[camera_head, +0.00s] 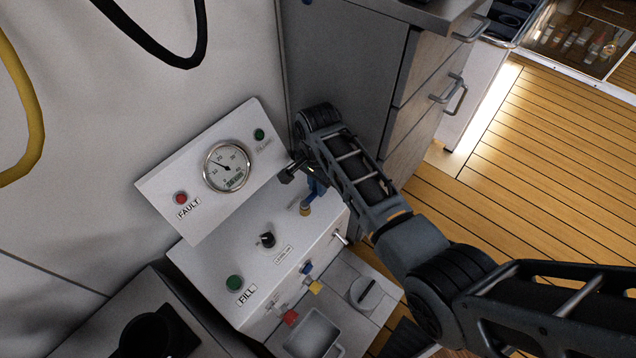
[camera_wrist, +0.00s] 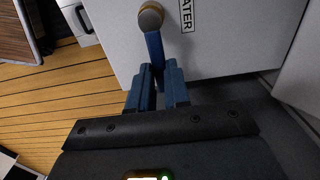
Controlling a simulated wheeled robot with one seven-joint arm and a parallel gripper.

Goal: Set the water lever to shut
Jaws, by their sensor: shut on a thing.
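The water lever is a blue handle on a round brass pivot. In the wrist view the blue handle (camera_wrist: 154,48) runs from the pivot (camera_wrist: 150,16) down between my gripper's fingers (camera_wrist: 157,78), which are shut on it. A label ending in "ATER" (camera_wrist: 187,15) is beside the pivot. In the head view the lever (camera_head: 306,209) is at the right end of the white panel box, with my gripper (camera_head: 313,183) at its handle. My arm hides part of this area.
The upright panel holds a gauge (camera_head: 227,168), a red fault lamp (camera_head: 181,198) and a green lamp (camera_head: 259,134). A black knob (camera_head: 267,240) and a green fill button (camera_head: 234,283) are on the box. A grey cabinet (camera_head: 345,70) stands close behind my gripper. Wooden floor is open at right.

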